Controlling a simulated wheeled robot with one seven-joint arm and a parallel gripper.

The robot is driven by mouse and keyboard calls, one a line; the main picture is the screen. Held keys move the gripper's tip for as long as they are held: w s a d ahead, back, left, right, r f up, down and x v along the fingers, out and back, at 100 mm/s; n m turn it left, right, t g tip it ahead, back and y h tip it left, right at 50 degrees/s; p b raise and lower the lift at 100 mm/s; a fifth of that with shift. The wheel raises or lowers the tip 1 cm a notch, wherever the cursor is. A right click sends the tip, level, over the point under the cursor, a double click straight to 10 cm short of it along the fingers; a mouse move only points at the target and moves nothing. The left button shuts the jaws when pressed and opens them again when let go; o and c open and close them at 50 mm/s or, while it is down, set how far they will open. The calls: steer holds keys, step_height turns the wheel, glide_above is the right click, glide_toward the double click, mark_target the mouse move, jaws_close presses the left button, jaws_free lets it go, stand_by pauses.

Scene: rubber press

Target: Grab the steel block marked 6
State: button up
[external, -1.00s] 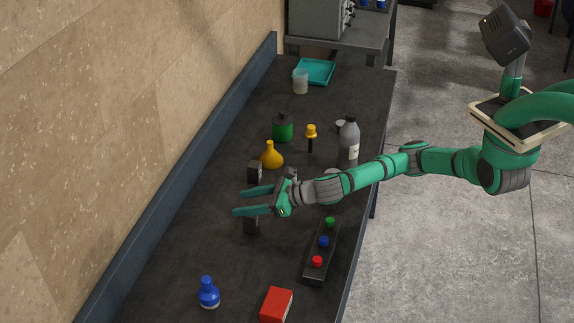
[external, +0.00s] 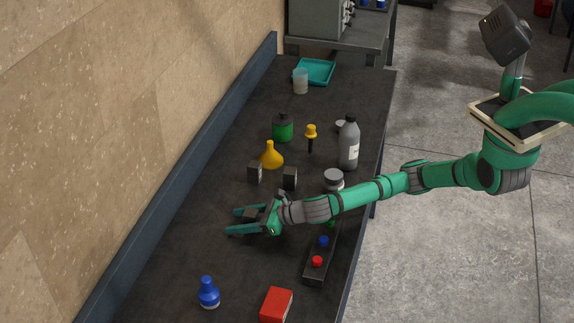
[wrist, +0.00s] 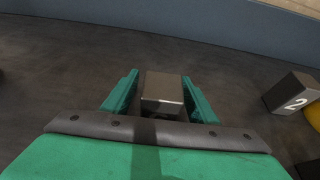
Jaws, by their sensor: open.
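My gripper (external: 231,222) is low over the dark bench, fingers apart and pointing left. In the wrist view a steel block (wrist: 162,92) stands between the open fingers (wrist: 160,97), with a narrow gap visible on each side. No number shows on its visible faces, so I cannot tell if it is the one marked 6. In the external view it is mostly hidden by the gripper. A block marked 2 (wrist: 294,94) stands to the right in the wrist view; it appears beside the yellow flask in the external view (external: 254,172). Another block (external: 290,178) stands right of it, its mark unreadable.
A yellow flask (external: 271,156) and a grey-lidded jar (external: 334,180) stand behind my gripper. A blue flask (external: 208,294) and red box (external: 276,305) are in front. The bench left of the fingers is clear.

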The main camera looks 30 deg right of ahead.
jaws_close()
steer(key=shift+r, duration=0.1)
